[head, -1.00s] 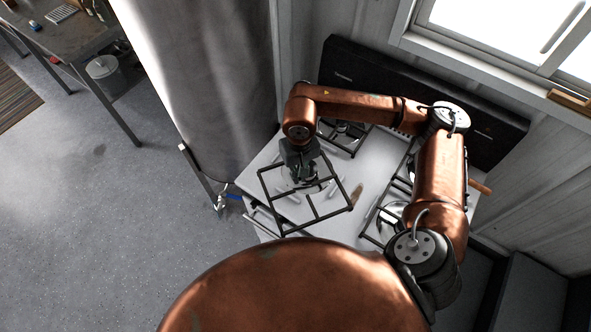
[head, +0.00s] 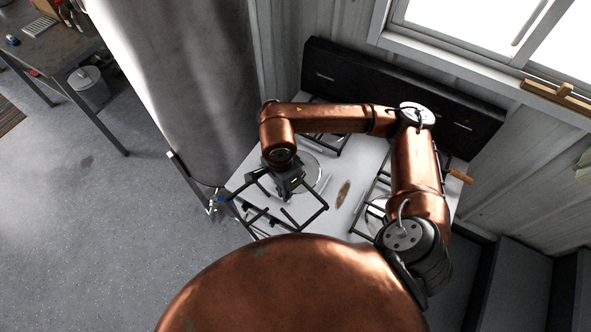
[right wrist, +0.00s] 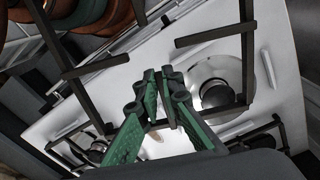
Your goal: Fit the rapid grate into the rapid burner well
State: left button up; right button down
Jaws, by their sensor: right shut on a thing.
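The rapid grate, a black square frame with inward bars (head: 308,219), hangs from my right gripper (head: 291,191) over the front left of the white stovetop. The right gripper is shut on it; the exact grip point is hard to see. In the right wrist view the green fingers (right wrist: 168,100) are close together, with dark grate bars (right wrist: 245,55) around them. The rapid burner well, a round steel dish (head: 311,166) partly hidden by my gripper, lies behind the grate. It also shows, with a black cap, in the right wrist view (right wrist: 205,72). My left gripper is out of view.
Another grate (head: 327,143) sits at the stove's back left, and more black grates (head: 373,188) at its right, partly behind my arm. A small brown object (head: 343,193) lies mid-stovetop. A black back panel (head: 350,72) stands behind. A grey curtain (head: 195,90) hangs at left.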

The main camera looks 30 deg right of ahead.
aim_at(285, 214)
jog(key=s+a+r+m+p, duration=0.1)
jog(key=s+m, duration=0.1)
jog(key=m, duration=0.5)
jog(key=s+a+r+m+p, duration=0.1)
jog(key=s+m, duration=0.1)
jog(key=m, duration=0.6)
jog(key=s+a+r+m+p, duration=0.1)
jog(key=s+m, duration=0.2)
jog(key=m, duration=0.5)
jog(key=shift+a+r+p, duration=0.25)
jog(key=shift+a+p, duration=0.05)
jog(key=w+d+f+p, duration=0.1)
jog(key=w+d+f, duration=0.3)
jog(key=w+d+f+p, duration=0.1)
jog(key=w+d+f, duration=0.3)
jog(key=w, duration=0.1)
jog(key=shift+w+d+f+p, duration=0.15)
jog(key=shift+d+f+p, duration=0.15)
jog(key=shift+d+p, duration=0.1)
jog(key=shift+w+d+f, duration=0.25)
jog(key=shift+f, duration=0.25)
notch_tip(285, 214, down, 3)
jog(key=shift+w+d+r+p, duration=0.1)
jog(key=shift+w+d+p, duration=0.05)
jog(key=shift+p, duration=0.5)
jog(key=shift+f, duration=0.3)
